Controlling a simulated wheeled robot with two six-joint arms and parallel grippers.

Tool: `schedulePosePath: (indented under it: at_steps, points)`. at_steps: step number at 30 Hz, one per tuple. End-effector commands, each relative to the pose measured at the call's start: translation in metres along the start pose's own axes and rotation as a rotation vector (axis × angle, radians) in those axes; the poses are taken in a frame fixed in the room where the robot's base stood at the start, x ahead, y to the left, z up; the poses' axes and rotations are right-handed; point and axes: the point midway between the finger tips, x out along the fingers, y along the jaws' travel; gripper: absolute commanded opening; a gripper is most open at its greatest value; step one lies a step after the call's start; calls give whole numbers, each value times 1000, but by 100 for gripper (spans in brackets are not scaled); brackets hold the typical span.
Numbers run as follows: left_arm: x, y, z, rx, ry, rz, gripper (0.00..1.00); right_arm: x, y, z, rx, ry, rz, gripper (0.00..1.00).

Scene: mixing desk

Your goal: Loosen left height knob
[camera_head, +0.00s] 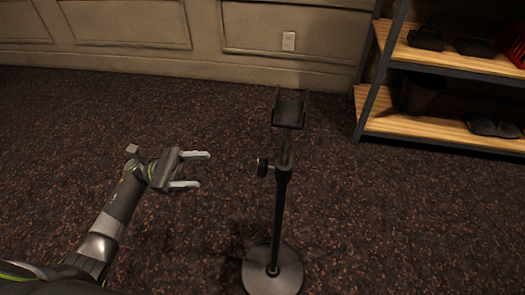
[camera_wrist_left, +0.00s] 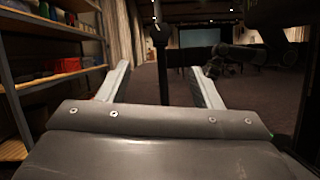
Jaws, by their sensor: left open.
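A black stand with a round base (camera_head: 257,273) and a thin upright pole (camera_head: 278,220) stands on the carpet in the head view. A small dark height knob (camera_head: 262,167) sticks out from the left side of the pole, near the joint below the top cradle (camera_head: 290,110). My left gripper (camera_head: 203,169) is open and empty, to the left of the knob and apart from it, with its fingers pointing right. In the left wrist view the dark pole (camera_wrist_left: 163,75) shows between the two fingers, farther off.
A shelf unit (camera_head: 440,65) with wooden boards and dark items stands at the back right. The carpet (camera_head: 225,115) around the stand is clear.

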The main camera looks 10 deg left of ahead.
Motion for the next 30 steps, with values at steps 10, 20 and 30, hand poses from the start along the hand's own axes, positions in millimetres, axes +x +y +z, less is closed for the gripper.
schedulePosePath:
  at_steps: [10, 20, 30]
  points:
    - [22, -3, 2, 13, -6, -6, 59, 0, 1, 20, 10, -107, 0, 36]
    - [94, -3, 4, 15, -8, -5, 59, 13, 10, 29, 19, -171, 38, 36]
    - [157, -4, 2, 13, -6, -4, 59, 22, 18, 39, 24, -224, 68, 36]
